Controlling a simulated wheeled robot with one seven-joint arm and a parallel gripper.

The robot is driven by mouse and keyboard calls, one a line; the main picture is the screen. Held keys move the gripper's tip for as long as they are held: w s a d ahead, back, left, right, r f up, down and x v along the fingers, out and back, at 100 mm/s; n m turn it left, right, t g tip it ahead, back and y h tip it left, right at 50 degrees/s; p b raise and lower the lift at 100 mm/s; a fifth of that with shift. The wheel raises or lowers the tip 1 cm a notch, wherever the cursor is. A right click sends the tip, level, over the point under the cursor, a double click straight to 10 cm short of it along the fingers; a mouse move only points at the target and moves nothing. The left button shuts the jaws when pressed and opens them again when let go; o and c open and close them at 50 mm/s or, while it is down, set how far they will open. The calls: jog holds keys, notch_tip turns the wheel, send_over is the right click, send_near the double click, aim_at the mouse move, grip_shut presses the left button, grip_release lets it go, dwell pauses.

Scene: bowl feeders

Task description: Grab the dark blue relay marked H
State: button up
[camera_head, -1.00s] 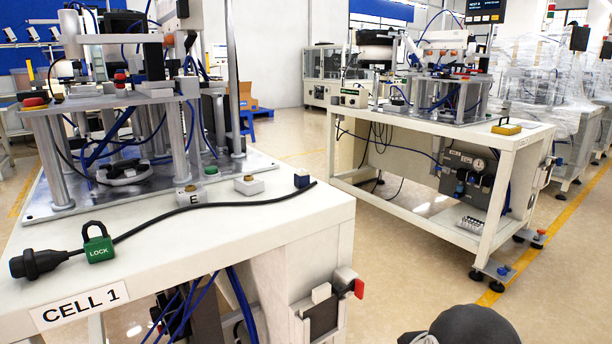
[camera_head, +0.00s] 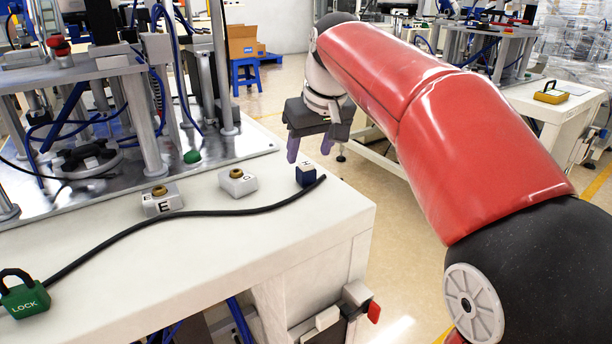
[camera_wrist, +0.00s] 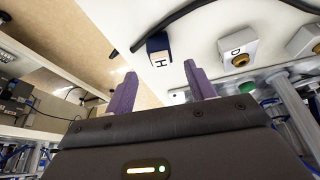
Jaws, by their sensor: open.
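The dark blue relay (camera_head: 306,175) is a small block with a white top marked H, standing near the right back corner of the white table (camera_head: 290,222). It also shows in the wrist view (camera_wrist: 158,47), where its H face lies beyond and between my fingertips. My gripper (camera_head: 309,150) has two purple fingers pointing down just behind the relay in the head view. In the wrist view my gripper (camera_wrist: 160,78) is open, with nothing between its fingers.
A black cable (camera_head: 190,213) runs along the table and ends beside the relay. White blocks marked E (camera_head: 163,200) and D (camera_head: 238,182) stand left of it. A green LOCK padlock (camera_head: 24,296) lies at the left front. A metal fixture (camera_head: 110,130) fills the back left.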

aim_at(307, 164)
jog(key=x, duration=0.5)
jog(key=shift+s+f, duration=0.25)
jog(key=shift+f, duration=0.1)
jog(key=c, duration=1.1)
jog(key=shift+o, duration=0.2)
jog(key=shift+r, duration=0.15)
notch_tip(307, 164, up, 20)
jog(key=p, duration=0.2)
